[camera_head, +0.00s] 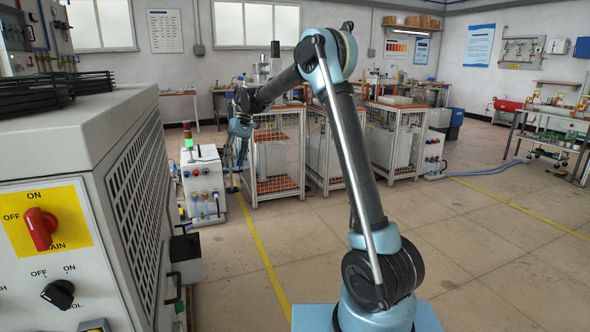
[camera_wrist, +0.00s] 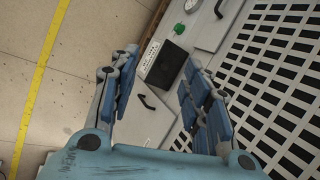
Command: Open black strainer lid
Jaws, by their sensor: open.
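A dark, flat, square panel (camera_wrist: 165,64), which looks like the black strainer lid, lies near the top middle of the wrist view. It looks shut, though I cannot tell for certain. A black box-like part (camera_head: 186,248) low on the side of the grey machine in the head view may be the same part. My gripper (camera_wrist: 158,88) is open, with its blue fingers apart and nothing between them. The panel shows beyond the gap, towards the right finger. In the head view my gripper (camera_head: 240,143) is held out ahead, small and partly blurred into the background.
The grey machine (camera_head: 75,130) with vented side fills the left. A black handle (camera_wrist: 146,100) sits on a light panel below the dark square; a green knob (camera_wrist: 179,29) and round gauge (camera_wrist: 192,5) are above. Caged units (camera_head: 275,160) stand behind.

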